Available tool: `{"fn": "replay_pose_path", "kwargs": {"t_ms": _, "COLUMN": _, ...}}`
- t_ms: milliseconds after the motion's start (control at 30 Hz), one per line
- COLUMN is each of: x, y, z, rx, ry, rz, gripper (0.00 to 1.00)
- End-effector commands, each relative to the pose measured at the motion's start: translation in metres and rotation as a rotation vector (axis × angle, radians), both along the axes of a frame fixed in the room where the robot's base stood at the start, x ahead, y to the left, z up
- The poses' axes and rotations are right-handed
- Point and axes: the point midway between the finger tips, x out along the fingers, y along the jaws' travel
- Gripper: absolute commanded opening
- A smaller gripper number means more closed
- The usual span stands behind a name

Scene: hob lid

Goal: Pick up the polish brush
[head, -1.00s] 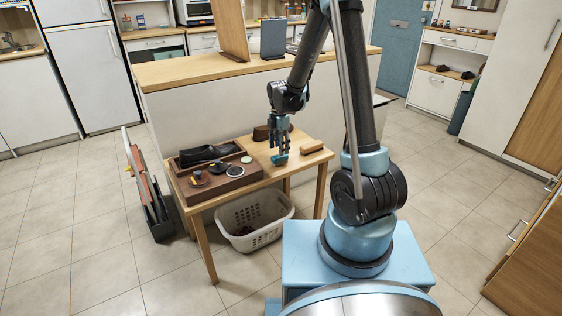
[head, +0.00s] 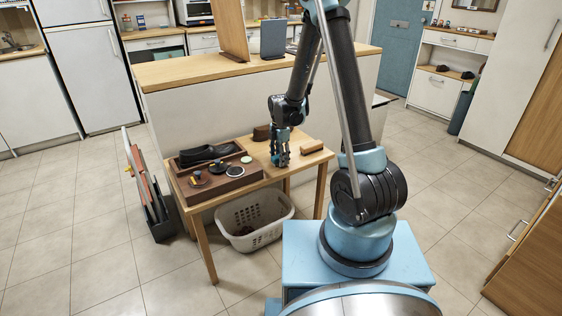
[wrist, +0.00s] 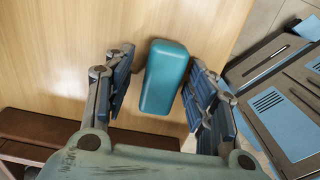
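A teal, rounded oblong block (wrist: 166,76), which I take to be the polish brush, lies on the light wooden table (wrist: 60,50) in the wrist view. My gripper (wrist: 163,88) is open, with one finger on each side of the block. A narrow gap shows on the left; on the right the finger is very close, and I cannot tell if it touches. In the head view my gripper (head: 280,161) is low over the middle of the table and mostly hides the block. Bristles are not visible.
A brown box (head: 222,182) with a dark shoe (head: 208,153) and small round tins stands left of my gripper. A tan wooden block (head: 312,146) lies close on the right, a brown lump (head: 261,133) behind. A white basket (head: 254,222) is under the table.

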Motion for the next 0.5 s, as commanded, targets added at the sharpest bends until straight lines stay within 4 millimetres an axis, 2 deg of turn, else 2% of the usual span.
{"fn": "replay_pose_path", "kwargs": {"t_ms": 33, "x": 0.0, "y": 0.0, "z": 0.0001, "rx": 0.0, "ry": 0.0, "rz": 0.0, "gripper": 0.35}}
{"fn": "replay_pose_path", "kwargs": {"t_ms": 167, "x": 0.0, "y": 0.0, "z": 0.0001, "rx": 0.0, "ry": 0.0, "rz": 0.0, "gripper": 0.06}}
{"fn": "replay_pose_path", "kwargs": {"t_ms": 500, "x": 0.0002, "y": -0.0001, "z": 0.0011, "rx": 0.0, "ry": 0.0, "rz": 0.0, "gripper": 0.04}}
